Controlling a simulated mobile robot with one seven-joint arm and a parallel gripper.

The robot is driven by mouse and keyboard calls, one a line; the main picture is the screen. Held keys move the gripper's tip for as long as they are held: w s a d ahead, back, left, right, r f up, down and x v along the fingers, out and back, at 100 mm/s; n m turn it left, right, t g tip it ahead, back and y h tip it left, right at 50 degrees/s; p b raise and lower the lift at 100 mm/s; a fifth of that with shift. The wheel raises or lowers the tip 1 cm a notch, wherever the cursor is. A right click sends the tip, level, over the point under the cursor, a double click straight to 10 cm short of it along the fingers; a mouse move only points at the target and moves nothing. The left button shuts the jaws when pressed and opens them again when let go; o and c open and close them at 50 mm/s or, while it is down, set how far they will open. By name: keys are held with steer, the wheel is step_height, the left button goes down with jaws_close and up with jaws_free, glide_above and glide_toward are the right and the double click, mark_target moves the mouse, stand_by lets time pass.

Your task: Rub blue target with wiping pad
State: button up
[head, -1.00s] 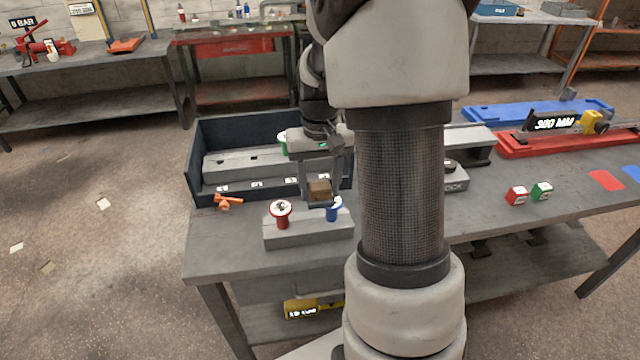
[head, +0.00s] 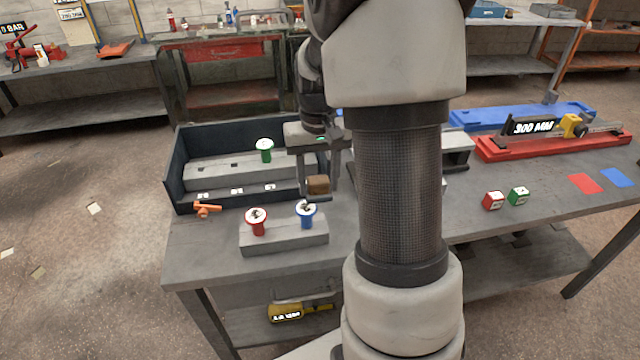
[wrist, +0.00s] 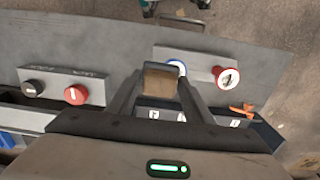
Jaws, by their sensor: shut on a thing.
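The wiping pad appears to be the brown block (head: 318,184) between the fingers of my gripper (head: 318,190). It also shows in the wrist view (wrist: 160,82), with a finger on each side. My gripper is shut on it and holds it above the bench, just right of and behind the blue-flanged spool (head: 306,213). A flat blue square (head: 616,177), likely the blue target, lies at the bench's right side beside a flat red square (head: 585,184). The pad is far to the left of that blue square.
A red spool (head: 257,221) shares the grey block with the blue one. A dark open tray (head: 176,185) with a green spool (head: 264,148) stands behind.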

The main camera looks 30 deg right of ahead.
mark_target(318, 179)
steer(key=shift+d+r+p, duration=0.1)
steer(key=shift+r+p, duration=1.6)
steer(key=shift+r, duration=0.8)
